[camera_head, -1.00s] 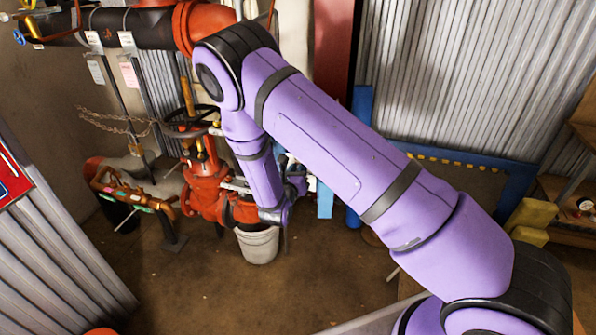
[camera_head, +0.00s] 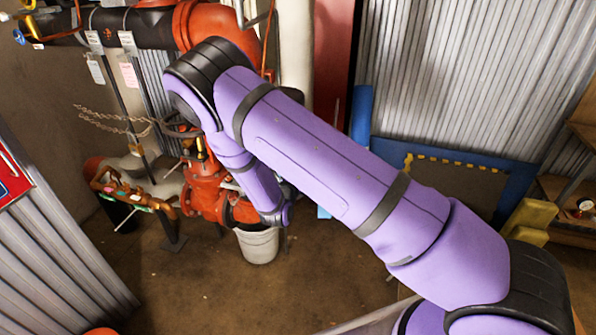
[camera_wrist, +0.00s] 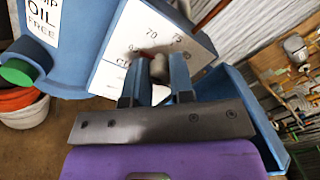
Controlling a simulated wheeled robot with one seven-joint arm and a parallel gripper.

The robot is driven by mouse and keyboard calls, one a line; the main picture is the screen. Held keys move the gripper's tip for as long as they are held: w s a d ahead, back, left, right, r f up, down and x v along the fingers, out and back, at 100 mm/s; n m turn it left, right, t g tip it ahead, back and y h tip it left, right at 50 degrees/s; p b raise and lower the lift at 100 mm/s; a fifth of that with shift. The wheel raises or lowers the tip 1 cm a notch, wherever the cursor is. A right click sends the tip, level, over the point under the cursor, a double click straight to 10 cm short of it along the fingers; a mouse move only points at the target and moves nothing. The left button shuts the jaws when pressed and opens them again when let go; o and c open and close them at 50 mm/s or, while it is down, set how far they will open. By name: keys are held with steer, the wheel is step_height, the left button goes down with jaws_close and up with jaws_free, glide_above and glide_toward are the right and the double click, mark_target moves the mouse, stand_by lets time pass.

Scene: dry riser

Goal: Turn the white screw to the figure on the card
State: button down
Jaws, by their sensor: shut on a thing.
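In the wrist view my gripper (camera_wrist: 161,80) has two blue fingers, shut on the white screw (camera_wrist: 158,66). Only a small pale part of the screw shows between the fingertips. The screw sits in front of a white scale plate (camera_wrist: 115,52) with printed figures, 70 and 75 readable, on a blue housing (camera_wrist: 78,68). A red mark shows beside the fingers, and the fingers hide part of the scale. I cannot make out the card with the figure. In the head view my arm hides the gripper and screw.
A green cap (camera_wrist: 17,73) and a white "OIL FREE" label (camera_wrist: 43,18) are left of the plate. In the head view, red valve pipework (camera_head: 205,190) and a white bucket (camera_head: 258,245) stand near my wrist. The floor in front is clear.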

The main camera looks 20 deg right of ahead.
steer(key=c, duration=1)
jaws_free()
steer(key=v, duration=1)
steer(key=shift+s+a+f, duration=0.1)
steer(key=shift+s+a, duration=0.2)
